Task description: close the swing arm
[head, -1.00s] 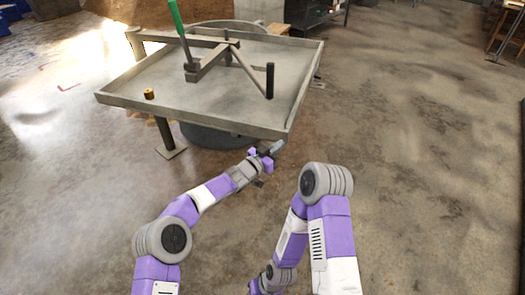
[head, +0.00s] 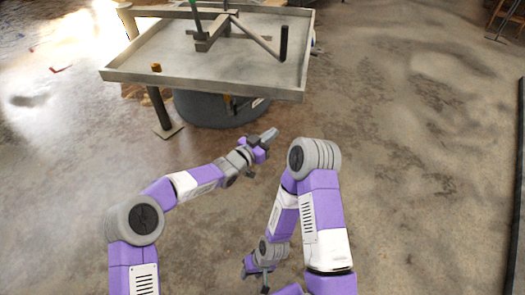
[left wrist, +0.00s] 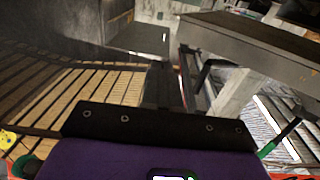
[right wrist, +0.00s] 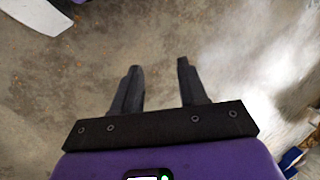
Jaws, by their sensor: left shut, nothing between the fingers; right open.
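The swing arm (head: 258,37) is a thin grey bar above a square grey tray table (head: 200,81) at the top of the head view. It slants down right to an upright black handle (head: 284,43) near the tray's right side. Its other end meets a grey bracket (head: 212,38). My left gripper (head: 271,134) is shut and empty, in front of and below the tray's front edge, apart from the handle. Its fingers show dark in the left wrist view (left wrist: 160,82). My right gripper (head: 265,284) is low, open and empty over the floor; its fingers are apart in the right wrist view (right wrist: 158,80).
A small brass-coloured piece (head: 156,67) sits on the tray's left front. A green-handled lever (head: 196,22) stands by the bracket, its top cut off. A table leg (head: 158,108) and a round dark base (head: 205,110) stand below.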

